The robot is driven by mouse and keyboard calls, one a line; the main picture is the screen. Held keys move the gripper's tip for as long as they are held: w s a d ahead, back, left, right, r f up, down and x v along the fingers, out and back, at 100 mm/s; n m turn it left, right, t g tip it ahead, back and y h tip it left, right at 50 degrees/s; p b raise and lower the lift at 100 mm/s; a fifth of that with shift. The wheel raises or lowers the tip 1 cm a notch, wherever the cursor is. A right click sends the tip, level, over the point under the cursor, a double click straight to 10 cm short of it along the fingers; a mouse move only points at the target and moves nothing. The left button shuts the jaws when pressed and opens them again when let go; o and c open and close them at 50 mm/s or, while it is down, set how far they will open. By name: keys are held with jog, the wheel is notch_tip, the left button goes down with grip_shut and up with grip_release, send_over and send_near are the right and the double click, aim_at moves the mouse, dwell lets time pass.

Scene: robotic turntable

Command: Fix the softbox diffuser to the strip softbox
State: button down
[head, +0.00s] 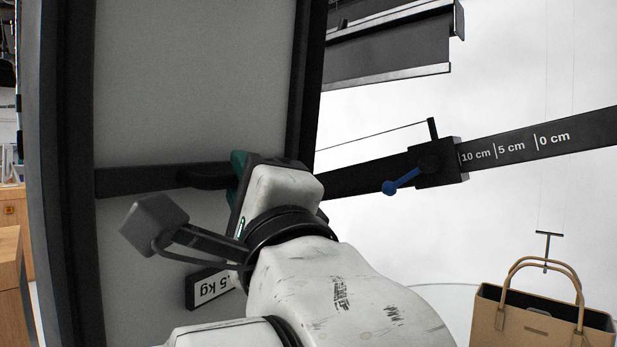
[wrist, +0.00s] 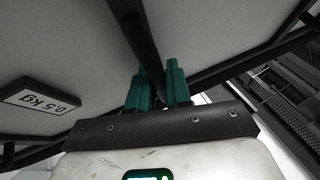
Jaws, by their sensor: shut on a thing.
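A large pale grey panel in a black frame, seemingly the softbox diffuser (head: 190,80), stands upright and slightly tilted at left in the head view. A black crossbar with a handle (head: 205,177) spans it. My gripper (wrist: 158,88) is shut on this black handle, with teal fingers on both sides of it in the wrist view. In the head view my gripper (head: 240,165) is mostly hidden by my wrist. A dark box-like piece with pale edges (head: 390,50), perhaps the strip softbox, shows behind the panel at upper right. Whether the two touch cannot be told.
A black bar marked 0, 5 and 10 cm (head: 560,133) runs in from the right, with a slider and blue lever (head: 403,181). A tan handbag (head: 540,325) stands at lower right. A 0.5 kg label (head: 212,287) shows on the panel. Wooden furniture (head: 10,275) is far left.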

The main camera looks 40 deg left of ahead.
jog(key=shift+s+r, duration=0.1)
jog(key=c, duration=1.2)
grip_release()
jog(key=shift+a, duration=0.1)
jog(key=shift+o, duration=1.2)
